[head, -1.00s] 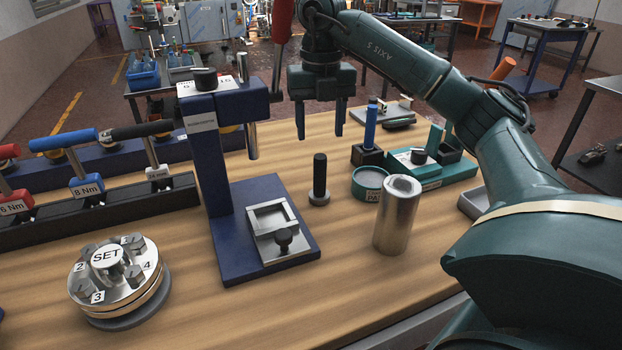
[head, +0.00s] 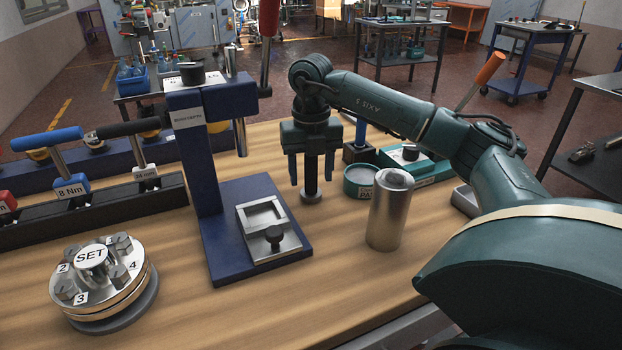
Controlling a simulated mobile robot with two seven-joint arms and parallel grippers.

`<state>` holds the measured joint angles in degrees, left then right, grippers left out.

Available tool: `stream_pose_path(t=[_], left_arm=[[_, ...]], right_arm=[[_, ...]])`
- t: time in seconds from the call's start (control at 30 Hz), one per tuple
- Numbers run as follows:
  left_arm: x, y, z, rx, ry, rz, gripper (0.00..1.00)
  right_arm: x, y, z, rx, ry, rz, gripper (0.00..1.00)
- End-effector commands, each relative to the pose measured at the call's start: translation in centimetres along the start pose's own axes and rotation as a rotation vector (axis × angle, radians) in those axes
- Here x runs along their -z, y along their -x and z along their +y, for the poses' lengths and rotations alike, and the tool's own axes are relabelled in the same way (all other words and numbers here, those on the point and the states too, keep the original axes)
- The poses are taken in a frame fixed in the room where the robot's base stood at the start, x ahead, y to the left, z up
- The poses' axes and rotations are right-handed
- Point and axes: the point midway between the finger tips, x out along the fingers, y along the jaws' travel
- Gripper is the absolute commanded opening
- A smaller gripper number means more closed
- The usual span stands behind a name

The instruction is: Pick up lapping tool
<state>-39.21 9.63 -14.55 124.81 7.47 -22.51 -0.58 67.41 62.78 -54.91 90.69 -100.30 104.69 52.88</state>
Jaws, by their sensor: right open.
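The lapping tool (head: 311,190), an upright black handle on a round grey foot, stands on the wooden bench right of the blue press. My right gripper (head: 311,182) points straight down over it and is open. Its two fingers show on either side of the handle, with a gap to each. The gripper body hides the handle's top. I cannot tell whether the handle is exactly between the fingers in depth. My left gripper is not in view.
The blue press (head: 205,170) stands close on the left. A steel cylinder (head: 388,215) and a green round tin (head: 360,181) stand close on the right. A numbered SET disc (head: 100,285) sits front left. The front middle of the wooden bench (head: 240,320) is clear.

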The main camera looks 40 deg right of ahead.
Motion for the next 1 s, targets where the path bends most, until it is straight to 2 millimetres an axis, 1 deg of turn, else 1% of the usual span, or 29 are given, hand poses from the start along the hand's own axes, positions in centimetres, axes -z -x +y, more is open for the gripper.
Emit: stream_pose_path(t=[0.07, 0.67, 0.87, 1.0], left_arm=[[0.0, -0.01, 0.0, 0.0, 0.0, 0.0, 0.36], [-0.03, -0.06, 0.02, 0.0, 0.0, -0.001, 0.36], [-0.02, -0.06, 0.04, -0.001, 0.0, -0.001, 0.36], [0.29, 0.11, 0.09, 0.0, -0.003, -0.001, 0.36]], right_arm=[[0.0, 0.02, 0.0, 0.0, 0.0, 0.0, 0.54], [-0.01, 0.07, 0.02, 0.0, 0.0, 0.0, 0.06], [-0.02, 0.14, 0.02, -0.001, 0.0, -0.001, 0.06], [-0.06, 0.55, -0.11, -0.001, -0.001, -0.001, 0.06]])
